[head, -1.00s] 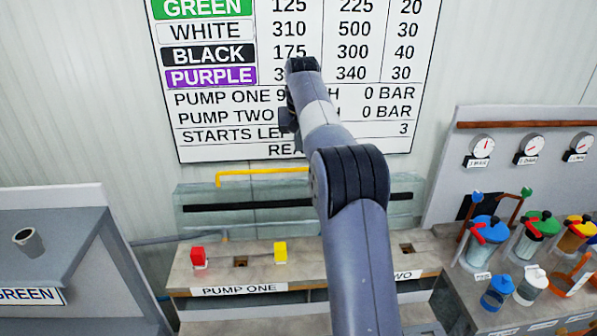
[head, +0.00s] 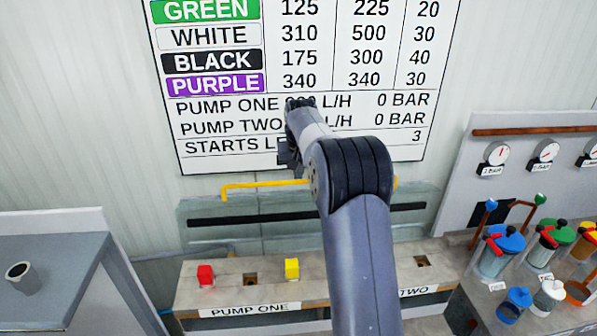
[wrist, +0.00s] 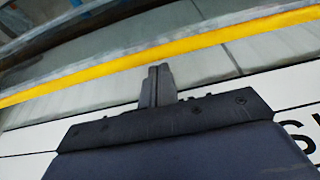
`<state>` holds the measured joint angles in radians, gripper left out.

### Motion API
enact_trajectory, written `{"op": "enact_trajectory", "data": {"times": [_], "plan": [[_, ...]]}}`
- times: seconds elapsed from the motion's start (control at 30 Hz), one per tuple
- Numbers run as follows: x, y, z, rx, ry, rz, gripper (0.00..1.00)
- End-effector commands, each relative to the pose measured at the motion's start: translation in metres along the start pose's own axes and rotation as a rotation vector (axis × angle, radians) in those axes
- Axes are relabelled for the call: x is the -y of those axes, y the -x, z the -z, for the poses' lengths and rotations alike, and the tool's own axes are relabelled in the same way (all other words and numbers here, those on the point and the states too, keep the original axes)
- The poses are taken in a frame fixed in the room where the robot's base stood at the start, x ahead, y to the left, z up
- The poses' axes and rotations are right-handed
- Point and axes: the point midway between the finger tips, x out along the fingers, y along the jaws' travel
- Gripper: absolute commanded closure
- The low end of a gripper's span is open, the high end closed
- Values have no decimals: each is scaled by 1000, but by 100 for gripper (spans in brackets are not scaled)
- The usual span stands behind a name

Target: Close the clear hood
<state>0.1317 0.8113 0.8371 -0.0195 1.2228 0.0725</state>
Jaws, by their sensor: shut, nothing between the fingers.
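The clear hood (head: 225,233) stands raised behind the pump bench in the head view, a see-through greenish panel with a dark strip across it. Its yellow handle bar (head: 250,185) runs along the top; my arm hides part of it. The bar also crosses the wrist view (wrist: 215,44) as a slanting yellow band. My gripper (wrist: 158,70) is shut and empty, its fingertips just short of the bar in the picture; I cannot tell whether they touch. In the head view my gripper (head: 290,158) is small and partly hidden, above the bar.
The pump bench (head: 330,290) carries a red block (head: 205,275) and a yellow block (head: 292,268). A wall board (head: 300,80) is behind. A side bench at right holds several lidded jars (head: 497,250) below gauges. A grey bench (head: 60,262) with a cup (head: 22,277) is at left.

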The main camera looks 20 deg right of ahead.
Motion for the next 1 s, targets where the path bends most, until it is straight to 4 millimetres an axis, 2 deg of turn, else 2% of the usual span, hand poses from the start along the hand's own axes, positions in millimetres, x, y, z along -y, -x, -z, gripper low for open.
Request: {"op": "enact_trajectory", "data": {"times": [1.0], "plan": [[-6,8,-11,-61,0,0,100]]}}
